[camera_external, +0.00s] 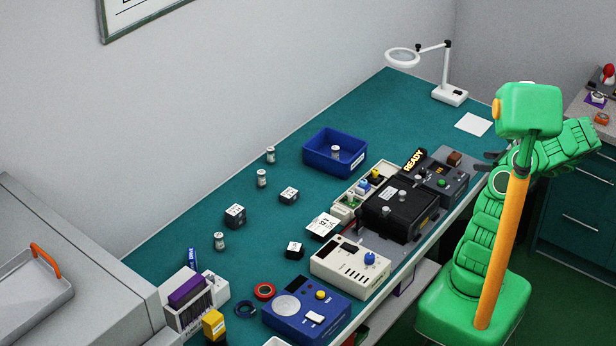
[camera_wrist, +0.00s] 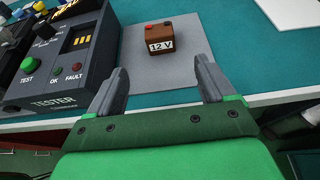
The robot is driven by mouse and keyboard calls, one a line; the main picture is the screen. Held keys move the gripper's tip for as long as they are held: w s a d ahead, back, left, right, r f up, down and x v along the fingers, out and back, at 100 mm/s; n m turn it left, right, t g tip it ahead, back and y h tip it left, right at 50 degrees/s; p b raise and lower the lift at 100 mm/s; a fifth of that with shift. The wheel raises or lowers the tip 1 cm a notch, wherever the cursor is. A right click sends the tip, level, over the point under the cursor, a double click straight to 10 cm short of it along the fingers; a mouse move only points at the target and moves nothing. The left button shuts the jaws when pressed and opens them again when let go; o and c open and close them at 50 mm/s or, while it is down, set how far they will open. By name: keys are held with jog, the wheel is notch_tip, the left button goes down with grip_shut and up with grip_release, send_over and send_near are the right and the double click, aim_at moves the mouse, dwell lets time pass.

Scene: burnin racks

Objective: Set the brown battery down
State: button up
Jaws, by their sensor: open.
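The brown battery (camera_wrist: 159,38) stands upright on a grey mat (camera_wrist: 178,68) in the wrist view, its white "12 V" label facing me. In the external view the brown battery (camera_external: 454,158) is small, just behind the dark tester. My gripper (camera_wrist: 158,88) is open and empty, its two grey fingers apart. The battery is beyond the fingertips, roughly centred between them and not touched. In the external view my gripper (camera_external: 489,161) is at the bench's right edge, partly hidden by my own body.
The dark tester (camera_wrist: 66,62) with buttons and lamps stands close to the left of the mat. A white sheet (camera_external: 474,124) lies farther back on the green bench, near a magnifier lamp (camera_external: 449,95). A blue bin (camera_external: 316,161) and several grey batteries stand to the left.

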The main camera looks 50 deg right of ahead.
aim_at(455, 156)
jog(key=shift+w, duration=0.1)
jog(key=shift+w+a+f+g+y, duration=0.3)
jog(key=shift+w+g+y, duration=0.1)
jog(key=shift+w+g, duration=0.15)
jog(key=shift+w+a+g+y, duration=0.15)
jog(key=shift+w+g+y, duration=0.15)
jog(key=shift+w+g, duration=0.65)
jog(key=shift+w+r+g+h, duration=0.3)
jog(key=shift+w+g, duration=0.75)
jog(key=shift+w, duration=0.25)
jog(key=shift+w+r+g+h, duration=0.15)
jog(key=shift+w+r+g, duration=0.15)
jog(key=shift+w+g, duration=0.85)
jog(key=shift+w+r+g+h, duration=0.3)
jog(key=shift+w+g, duration=0.6)
jog(key=shift+w, duration=0.5)
jog(key=shift+d+x, duration=0.2)
jog(key=shift+x, duration=1.15)
jog(key=shift+d+x, duration=0.25)
jog(key=shift+x, duration=1.05)
jog(key=shift+s, duration=0.1)
